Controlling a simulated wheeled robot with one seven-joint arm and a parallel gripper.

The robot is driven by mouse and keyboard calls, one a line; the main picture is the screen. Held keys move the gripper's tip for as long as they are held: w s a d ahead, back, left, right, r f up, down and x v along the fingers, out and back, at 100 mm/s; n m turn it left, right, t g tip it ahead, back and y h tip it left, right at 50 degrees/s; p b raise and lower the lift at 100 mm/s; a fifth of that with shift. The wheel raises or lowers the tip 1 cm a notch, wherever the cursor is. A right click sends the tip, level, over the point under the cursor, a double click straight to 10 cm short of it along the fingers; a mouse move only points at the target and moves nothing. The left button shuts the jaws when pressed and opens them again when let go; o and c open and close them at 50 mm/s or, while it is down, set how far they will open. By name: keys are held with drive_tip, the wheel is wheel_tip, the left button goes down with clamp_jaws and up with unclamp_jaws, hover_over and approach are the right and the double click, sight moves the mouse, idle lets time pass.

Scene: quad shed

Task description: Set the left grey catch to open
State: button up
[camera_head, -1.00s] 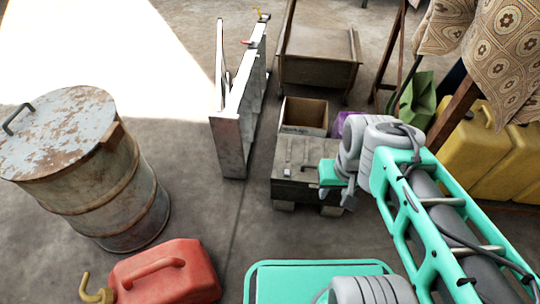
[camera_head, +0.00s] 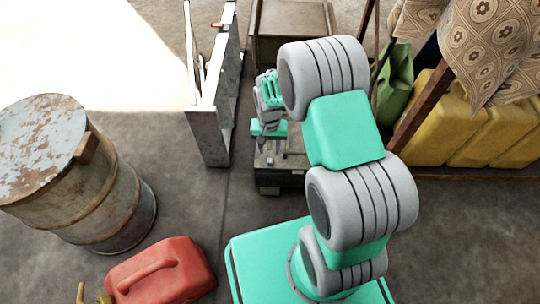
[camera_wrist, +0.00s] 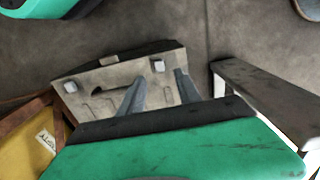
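A worn grey chest (camera_head: 279,180) stands on the floor below my gripper; its pale top also shows in the wrist view (camera_wrist: 105,80). In the wrist view, one small grey catch (camera_wrist: 158,65) lies near the chest's edge, and another (camera_wrist: 70,87) lies at the far left. The wrist view looks turned round against the head view, so the first catch appears to be the left one. My gripper (camera_wrist: 160,75) is open, its two fingers on either side of that catch. I cannot tell whether they touch it. In the head view, my gripper (camera_head: 272,146) partly hides the chest.
A tall grey metal frame (camera_head: 211,125) stands close left of the chest, also at right in the wrist view (camera_wrist: 270,100). A brown cabinet (camera_head: 290,20) stands behind. A rusty drum (camera_head: 105,190), red can (camera_head: 160,270) and yellow cans (camera_head: 450,130) stand farther off.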

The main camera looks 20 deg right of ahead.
sight(270, 160)
wheel_tip(270, 160, down, 7)
drive_tip(key=b, duration=0.3)
clamp_jaws()
idle(1.2)
drive_tip(key=shift+d, duration=0.1)
